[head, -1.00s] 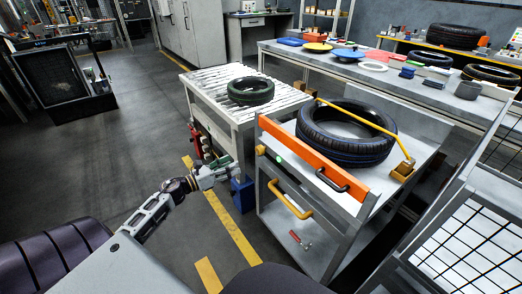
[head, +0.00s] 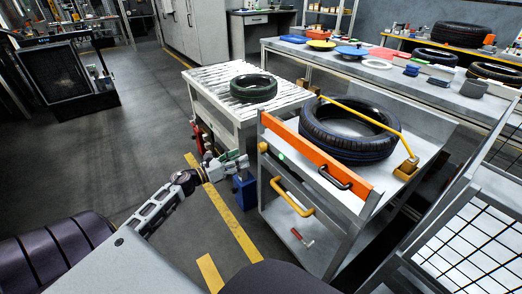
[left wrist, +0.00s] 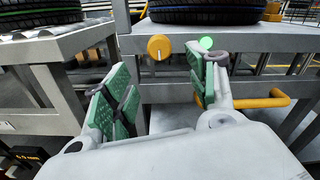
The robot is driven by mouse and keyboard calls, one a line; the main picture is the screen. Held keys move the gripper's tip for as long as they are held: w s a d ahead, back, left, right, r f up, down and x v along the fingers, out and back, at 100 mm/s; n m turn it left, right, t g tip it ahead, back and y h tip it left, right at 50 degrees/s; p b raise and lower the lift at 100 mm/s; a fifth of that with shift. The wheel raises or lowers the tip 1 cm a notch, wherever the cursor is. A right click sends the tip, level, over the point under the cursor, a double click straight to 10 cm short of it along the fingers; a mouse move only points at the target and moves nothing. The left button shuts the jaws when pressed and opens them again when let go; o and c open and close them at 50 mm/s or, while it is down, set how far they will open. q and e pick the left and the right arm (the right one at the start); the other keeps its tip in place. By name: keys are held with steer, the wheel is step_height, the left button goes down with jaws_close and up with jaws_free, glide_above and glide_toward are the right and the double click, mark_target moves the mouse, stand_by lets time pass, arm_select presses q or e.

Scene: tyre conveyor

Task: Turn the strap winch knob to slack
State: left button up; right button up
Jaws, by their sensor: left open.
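The strap winch knob is a round orange-yellow knob (head: 262,147) on the left front corner of the tyre cart; it faces me in the left wrist view (left wrist: 159,47) with a pale mark on it. A yellow strap (head: 362,112) runs over the large black tyre (head: 335,140) on the cart. My left gripper (head: 242,162) is just left of and below the knob. In the left wrist view its green-padded fingers (left wrist: 162,82) are spread, and the knob shows in the gap beyond them, untouched. My right gripper is out of view.
A green light (left wrist: 206,43) glows right of the knob. A yellow handle (head: 292,200) sticks out from the cart front below. A roller conveyor (head: 215,82) with a smaller tyre (head: 252,96) stands left of the cart.

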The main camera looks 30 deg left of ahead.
mark_target(260, 149)
arm_select(q)
steer(key=x, duration=0.5)
steer(key=shift+b, duration=0.3)
steer(key=shift+w+d, duration=0.25)
steer(key=shift+w, duration=0.4)
steer(key=shift+x, duration=0.95)
steer(key=shift+b+x, duration=0.3)
steer(key=shift+x, duration=0.75)
steer(key=shift+w+d, duration=0.15)
steer(key=shift+w, duration=0.1)
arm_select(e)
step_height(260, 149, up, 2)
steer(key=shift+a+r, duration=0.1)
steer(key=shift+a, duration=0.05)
arm_select(q)
steer(key=c, duration=1)
